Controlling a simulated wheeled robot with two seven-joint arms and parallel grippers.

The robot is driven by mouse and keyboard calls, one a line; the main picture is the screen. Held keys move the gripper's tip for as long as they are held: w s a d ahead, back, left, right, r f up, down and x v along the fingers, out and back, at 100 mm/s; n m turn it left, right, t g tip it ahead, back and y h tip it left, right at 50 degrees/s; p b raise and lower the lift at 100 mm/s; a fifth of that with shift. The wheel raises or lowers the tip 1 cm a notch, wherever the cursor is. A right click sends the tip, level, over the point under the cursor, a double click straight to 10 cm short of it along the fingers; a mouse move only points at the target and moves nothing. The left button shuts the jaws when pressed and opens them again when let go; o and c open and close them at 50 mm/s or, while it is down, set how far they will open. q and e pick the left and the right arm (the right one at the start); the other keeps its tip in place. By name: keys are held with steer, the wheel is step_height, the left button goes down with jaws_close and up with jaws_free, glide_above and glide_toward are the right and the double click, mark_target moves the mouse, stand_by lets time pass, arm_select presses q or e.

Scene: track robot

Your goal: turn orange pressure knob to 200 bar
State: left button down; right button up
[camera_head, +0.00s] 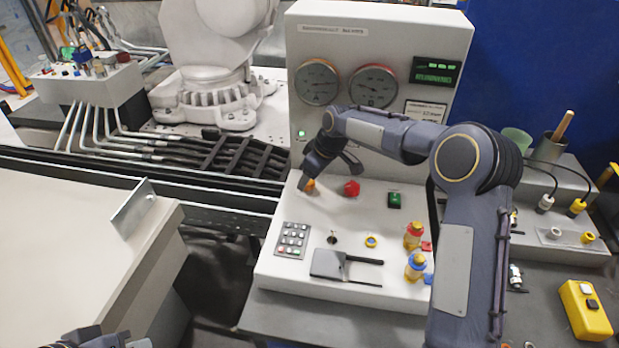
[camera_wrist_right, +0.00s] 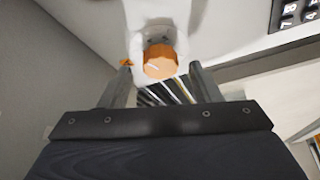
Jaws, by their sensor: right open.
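The orange pressure knob (camera_head: 310,186) is on the sloped top of the white control console (camera_head: 285,215), partly hidden by my right gripper (camera_head: 314,178) in the head view. In the right wrist view the orange knob (camera_wrist_right: 160,61) has a light mark on its face and lies between the fingertips of my open right gripper (camera_wrist_right: 160,68). A gap shows on both sides of the knob. Two round gauges (camera_head: 317,82) (camera_head: 373,87) are on the upright panel; their readings are too small to tell.
Right of the orange knob are a red knob (camera_head: 351,188) and a green button (camera_head: 394,200). A keypad (camera_head: 292,240), a grey plate (camera_head: 345,265) and yellow fittings (camera_head: 413,236) are nearer the front. A green display (camera_head: 435,72) is on the panel.

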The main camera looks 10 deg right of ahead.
steer(key=v, duration=0.6)
steer(key=shift+r+b, duration=0.15)
steer(key=shift+b, duration=0.2)
steer(key=shift+s+d, duration=0.1)
steer(key=shift+s, duration=0.1)
steer(key=s+d+r+m+t, duration=0.1)
steer(key=s+d+r+m, duration=0.25)
steer(key=s, duration=0.65)
steer(key=s+d+r+m, duration=0.2)
steer(key=s+r, duration=0.2)
steer(key=s, duration=0.6)
steer(key=s+f+m, duration=0.2)
steer(key=s+f, duration=0.1)
steer(key=s, duration=0.6)
steer(key=s+f+m+t, duration=0.1)
steer(key=s+f+m, duration=0.2)
steer(key=s, duration=0.6)
steer(key=shift+a+f+t+y, duration=0.3)
steer(key=shift+a+f, duration=0.15)
steer(key=shift+f, duration=0.2)
steer(key=shift+f, duration=0.1)
